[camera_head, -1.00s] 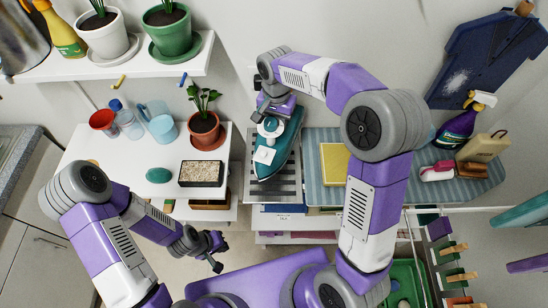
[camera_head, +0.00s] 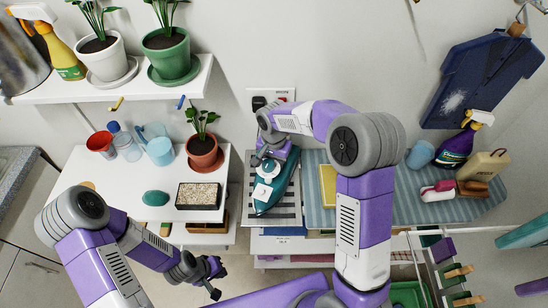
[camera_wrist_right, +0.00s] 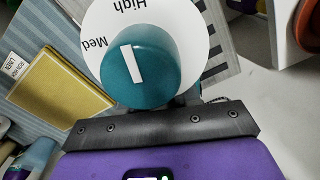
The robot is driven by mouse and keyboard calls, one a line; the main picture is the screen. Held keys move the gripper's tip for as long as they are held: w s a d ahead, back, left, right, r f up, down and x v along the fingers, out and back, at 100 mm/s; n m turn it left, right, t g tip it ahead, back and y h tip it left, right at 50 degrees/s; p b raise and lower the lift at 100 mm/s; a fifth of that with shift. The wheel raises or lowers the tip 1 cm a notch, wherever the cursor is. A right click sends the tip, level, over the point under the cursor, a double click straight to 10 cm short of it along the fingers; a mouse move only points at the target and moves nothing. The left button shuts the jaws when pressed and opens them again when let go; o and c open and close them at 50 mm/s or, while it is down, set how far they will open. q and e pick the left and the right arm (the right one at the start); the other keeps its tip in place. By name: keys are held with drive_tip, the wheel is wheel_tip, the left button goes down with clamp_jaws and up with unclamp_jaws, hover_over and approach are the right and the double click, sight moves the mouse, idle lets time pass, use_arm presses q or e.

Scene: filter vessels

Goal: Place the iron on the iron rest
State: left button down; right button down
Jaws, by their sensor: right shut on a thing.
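The teal iron (camera_head: 280,189) with a white dial is over the striped iron rest (camera_head: 250,217), its tip toward the rest's front left. I cannot tell whether its sole touches the rest. My right gripper (camera_head: 268,158) is at the iron's back end and shut on it. In the right wrist view, the iron's teal knob (camera_wrist_right: 140,75) and white dial marked High and Med are just beyond the gripper (camera_wrist_right: 160,125); the fingertips are hidden. My left gripper (camera_head: 216,281) is open and empty, low in front of the white table.
A potted plant (camera_head: 202,150) and a box of grains (camera_head: 199,196) stand on the white table left. A wall outlet (camera_head: 270,98) is behind.

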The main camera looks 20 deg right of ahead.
idle(0.3)
drive_tip(key=c, duration=1.2)
unclamp_jaws()
drive_tip(key=shift+f, duration=0.15)
drive_tip(key=o, duration=0.4)
drive_tip(key=shift+r, duration=0.25)
wheel_tip(320, 180, up, 12)
drive_tip(key=shift+s+f+p, duration=0.1)
drive_tip(key=shift+p, duration=0.7)
